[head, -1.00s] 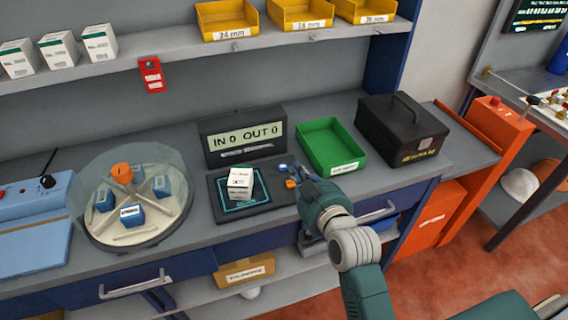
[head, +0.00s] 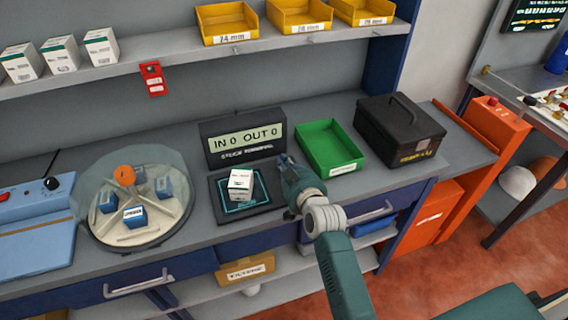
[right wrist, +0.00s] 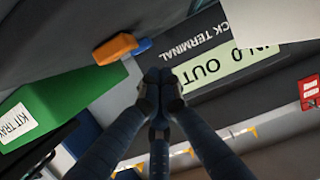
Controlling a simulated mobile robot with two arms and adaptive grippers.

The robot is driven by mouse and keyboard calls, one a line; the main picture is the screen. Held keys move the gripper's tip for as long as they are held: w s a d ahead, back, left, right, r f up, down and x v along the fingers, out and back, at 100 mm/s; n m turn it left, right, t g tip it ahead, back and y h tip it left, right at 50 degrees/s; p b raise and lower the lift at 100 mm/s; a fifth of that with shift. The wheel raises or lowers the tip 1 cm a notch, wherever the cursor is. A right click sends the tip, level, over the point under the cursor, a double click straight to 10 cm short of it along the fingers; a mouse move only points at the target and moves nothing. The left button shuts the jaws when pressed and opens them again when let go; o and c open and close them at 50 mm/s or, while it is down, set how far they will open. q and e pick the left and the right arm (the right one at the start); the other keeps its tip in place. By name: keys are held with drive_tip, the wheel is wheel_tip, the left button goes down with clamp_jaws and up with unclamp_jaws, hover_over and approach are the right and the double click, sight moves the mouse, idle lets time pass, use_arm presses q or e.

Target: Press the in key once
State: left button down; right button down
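The stock terminal's dark display (head: 245,141) stands on the bench and reads IN 0 OUT 0. Its flat pad (head: 255,207) lies in front, with a white box (head: 240,183) on it. My right gripper (head: 285,161) is over the pad's right side and hides the keys in the head view. In the right wrist view an orange key (right wrist: 115,47) and a blue key (right wrist: 142,45) show; I cannot read a label on either. The right gripper's fingertips (right wrist: 160,76) are together and empty there, apart from the keys in the picture. My left gripper is not in view.
A green kit tray (head: 330,150) and a black case (head: 401,130) stand right of the terminal. A round clear-covered carousel (head: 140,235) with blue boxes stands to the left. A shelf (head: 185,52) with yellow bins and white boxes runs above.

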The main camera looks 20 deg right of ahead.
drive_tip(key=shift+s+f, duration=0.1)
drive_tip(key=shift+f, duration=0.6)
drive_tip(key=shift+f, duration=0.2)
